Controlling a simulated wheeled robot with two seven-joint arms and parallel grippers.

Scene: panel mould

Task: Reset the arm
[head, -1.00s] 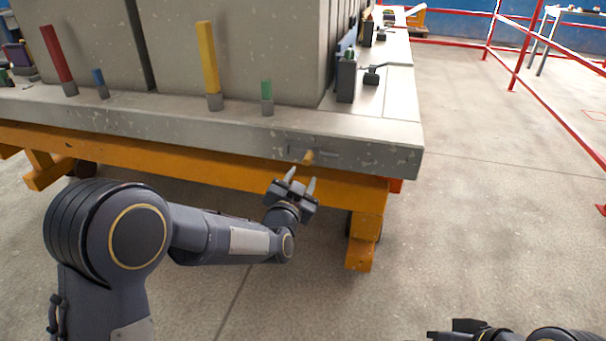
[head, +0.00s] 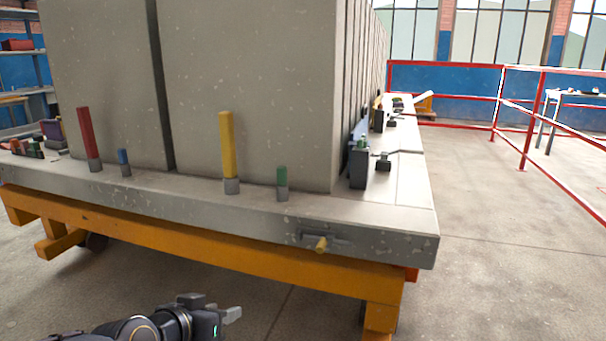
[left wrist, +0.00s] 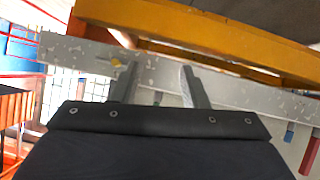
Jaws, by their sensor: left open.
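My left gripper (head: 230,314) is low at the bottom of the head view, in front of the orange frame and below the mould's edge. In the left wrist view its two fingers (left wrist: 155,85) stand apart with nothing between them. A small yellow peg (head: 321,244) sticks out of a slot in the front edge of the grey panel mould (head: 385,248). The peg also shows in the left wrist view (left wrist: 117,62), beyond one finger and apart from it. My right gripper is out of view.
The orange frame (head: 200,255) carries the mould. Red, yellow, blue and green posts stand along the mould's front edge, including the yellow post (head: 228,150). Black clamps (head: 358,165) line the right side. Red railings (head: 525,125) bound clear floor at right.

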